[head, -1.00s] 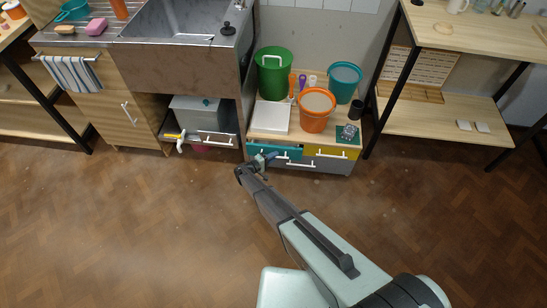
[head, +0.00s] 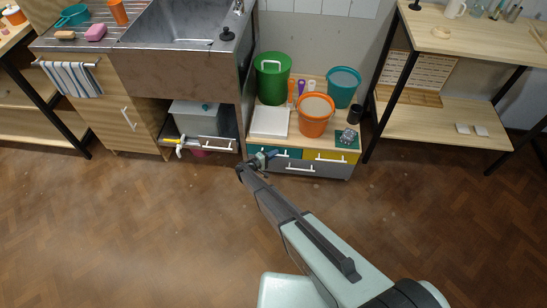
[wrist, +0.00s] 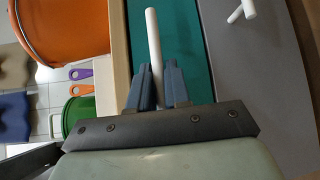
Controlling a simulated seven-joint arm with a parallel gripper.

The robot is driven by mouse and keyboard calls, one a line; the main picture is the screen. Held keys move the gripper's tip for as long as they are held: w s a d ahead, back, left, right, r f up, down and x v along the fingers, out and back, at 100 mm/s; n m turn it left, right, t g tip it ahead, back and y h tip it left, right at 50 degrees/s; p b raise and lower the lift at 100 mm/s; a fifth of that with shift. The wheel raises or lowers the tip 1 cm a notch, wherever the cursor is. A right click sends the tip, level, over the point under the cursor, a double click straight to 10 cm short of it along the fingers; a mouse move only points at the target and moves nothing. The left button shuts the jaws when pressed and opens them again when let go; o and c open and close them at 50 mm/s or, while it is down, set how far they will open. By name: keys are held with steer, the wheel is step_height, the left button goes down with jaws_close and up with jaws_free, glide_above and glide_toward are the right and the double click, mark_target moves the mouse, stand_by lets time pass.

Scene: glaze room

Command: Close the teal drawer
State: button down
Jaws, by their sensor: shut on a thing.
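The teal drawer (head: 290,153) is at the upper left of the low cabinet in the head view. Its front looks level, or nearly level, with the yellow drawer front (head: 332,157) beside it. In the wrist view the teal front (wrist: 197,50) fills the middle, with a white bar handle (wrist: 153,40) standing off it. My gripper (head: 264,156) is at this drawer front. In the wrist view its two blue-grey fingers (wrist: 158,85) are on either side of the handle, shut on it. The handle's lower end is hidden between the fingers.
The cabinet top (head: 262,132) holds a green bucket (head: 271,85), an orange bucket (head: 315,113), a teal bucket (head: 343,88) and a white slab (head: 269,121). A grey drawer (head: 310,168) lies below. A sink unit stands left, a shelf right. The floor in front is clear.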

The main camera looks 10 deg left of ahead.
steer(key=c, duration=1.2)
jaws_free()
steer(key=shift+w, duration=0.35)
steer(key=shift+s+a+r, duration=0.1)
steer(key=v, duration=1.3)
steer(key=shift+s+a, duration=0.15)
steer(key=shift+s, duration=0.25)
